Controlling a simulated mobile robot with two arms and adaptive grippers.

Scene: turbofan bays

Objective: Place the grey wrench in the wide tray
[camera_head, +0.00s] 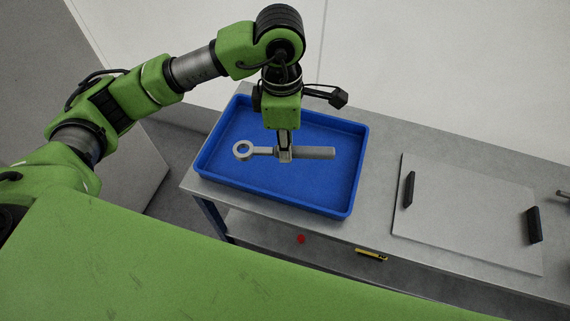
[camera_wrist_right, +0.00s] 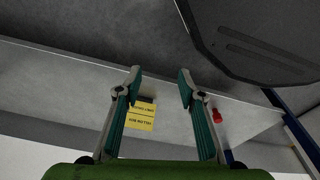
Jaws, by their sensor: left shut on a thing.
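The grey wrench (camera_head: 317,153) has a ring at its left end and a thick handle at its right. My left gripper (camera_head: 284,155) points down and is shut on the wrench near its middle. The wrench lies level over the wide blue tray (camera_head: 357,182), inside its rim in the head view; I cannot tell whether it touches the tray floor. The tray stands on the grey table and holds nothing else that I see. My right gripper (camera_wrist_right: 158,88) shows in the right wrist view, open and empty, its fingers apart.
A grey panel with two black handles (camera_head: 470,220) lies on the table right of the tray. On the lower shelf are a red object (camera_head: 300,239) and a yellow-labelled item (camera_head: 371,255); these also show in the right wrist view as a red object (camera_wrist_right: 217,116) and yellow label (camera_wrist_right: 141,116).

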